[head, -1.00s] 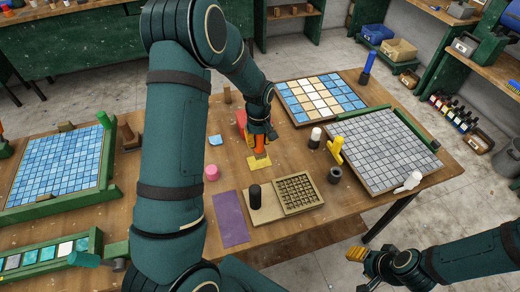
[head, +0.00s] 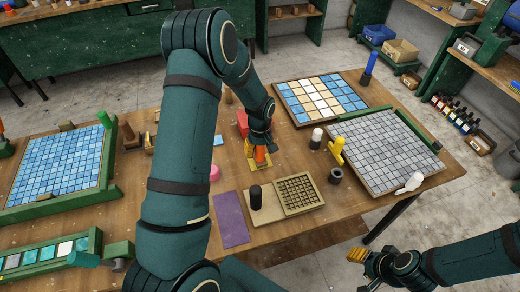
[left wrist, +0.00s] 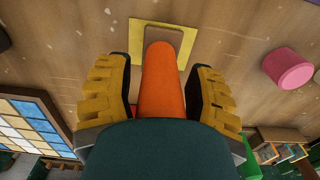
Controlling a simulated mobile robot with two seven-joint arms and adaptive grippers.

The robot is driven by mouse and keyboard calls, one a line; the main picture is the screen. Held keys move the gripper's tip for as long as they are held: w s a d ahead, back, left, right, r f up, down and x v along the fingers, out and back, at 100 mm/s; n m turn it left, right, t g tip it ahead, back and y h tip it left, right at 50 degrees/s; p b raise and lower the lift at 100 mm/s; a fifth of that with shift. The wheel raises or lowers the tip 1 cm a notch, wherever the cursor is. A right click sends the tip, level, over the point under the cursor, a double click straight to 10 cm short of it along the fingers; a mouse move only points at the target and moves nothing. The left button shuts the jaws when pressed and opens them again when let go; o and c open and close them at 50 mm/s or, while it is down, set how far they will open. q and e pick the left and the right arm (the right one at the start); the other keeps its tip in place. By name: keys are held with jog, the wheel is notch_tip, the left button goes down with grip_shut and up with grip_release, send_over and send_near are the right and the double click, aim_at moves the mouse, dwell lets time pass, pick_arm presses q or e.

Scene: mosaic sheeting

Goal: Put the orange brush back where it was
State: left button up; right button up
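The orange brush (head: 260,154) stands about upright on a small yellow square (head: 254,168) near the middle of the table. In the left wrist view the brush (left wrist: 161,85) is a thick orange handle over a tan piece on the yellow square (left wrist: 137,35). My left gripper (head: 260,147) is around the brush from above. Its yellow-padded fingers (left wrist: 161,92) are on either side of the handle, with a narrow gap on each side. My right gripper (head: 356,255) is off the table at the lower right; whether its fingers are apart does not show.
A tan tray (head: 265,212) with a black cylinder and a grid block is in front. A yellow upright tool (head: 337,150) and a white-topped cylinder (head: 316,137) are to the right. A pink cylinder (left wrist: 288,68) is close by, partly hidden by my arm in the head view. Mosaic boards flank the area.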

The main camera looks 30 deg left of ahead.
pick_arm(q)
jog(key=shift+r, duration=0.1)
notch_tip(320, 180, up, 12)
jog(key=shift+r, duration=0.15)
dwell(0.5)
jog(key=shift+s, duration=0.1)
dwell(0.4)
